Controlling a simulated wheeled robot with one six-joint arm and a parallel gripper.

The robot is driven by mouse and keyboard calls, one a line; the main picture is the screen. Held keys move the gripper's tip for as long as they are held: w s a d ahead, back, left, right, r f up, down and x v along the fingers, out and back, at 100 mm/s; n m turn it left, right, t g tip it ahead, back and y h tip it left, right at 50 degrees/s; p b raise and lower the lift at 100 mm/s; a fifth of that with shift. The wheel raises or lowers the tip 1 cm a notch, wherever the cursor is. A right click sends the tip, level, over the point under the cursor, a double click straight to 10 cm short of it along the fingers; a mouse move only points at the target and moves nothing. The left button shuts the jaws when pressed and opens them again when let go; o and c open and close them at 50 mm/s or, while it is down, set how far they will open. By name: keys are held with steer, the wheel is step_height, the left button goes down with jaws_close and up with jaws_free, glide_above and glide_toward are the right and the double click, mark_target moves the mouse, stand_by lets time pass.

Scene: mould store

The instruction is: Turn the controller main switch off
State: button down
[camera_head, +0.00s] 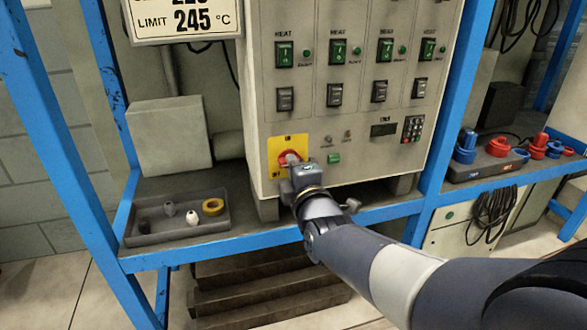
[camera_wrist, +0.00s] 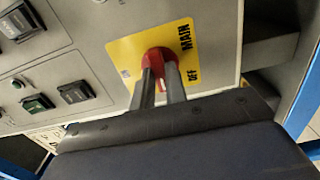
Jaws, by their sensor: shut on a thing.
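The controller (camera_head: 350,105) is a pale grey cabinet standing on a blue-framed shelf. Its main switch is a red rotary knob (camera_head: 285,158) on a yellow plate (camera_head: 288,144) at the lower left of the panel. In the wrist view the red knob (camera_wrist: 157,58) sits on the yellow plate (camera_wrist: 122,48), with the words MAIN and OFF beside it. My gripper (camera_wrist: 161,74) is shut on the knob, one grey finger on each side. In the head view my gripper (camera_head: 293,161) partly covers the knob and plate. The knob's exact turn angle is hard to tell.
Green HEAT switches (camera_head: 285,55) and black rockers (camera_head: 285,99) fill the panel above. A dark tray (camera_head: 180,229) with small parts lies at left, near a grey box (camera_head: 168,136). Red and blue connectors (camera_head: 498,146) stand at right. Blue posts (camera_head: 455,95) flank the controller.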

stand_by(0.4)
steer(key=c, duration=1.4)
jaws_free()
steer(key=shift+c, duration=0.2)
steer(key=p+v, duration=0.2)
steer(key=v, duration=0.8)
steer(key=shift+s, duration=0.4)
steer(key=shift+w, duration=0.1)
steer(key=b+x, duration=0.2)
steer(key=x, duration=0.8)
steer(key=shift+w, duration=0.35)
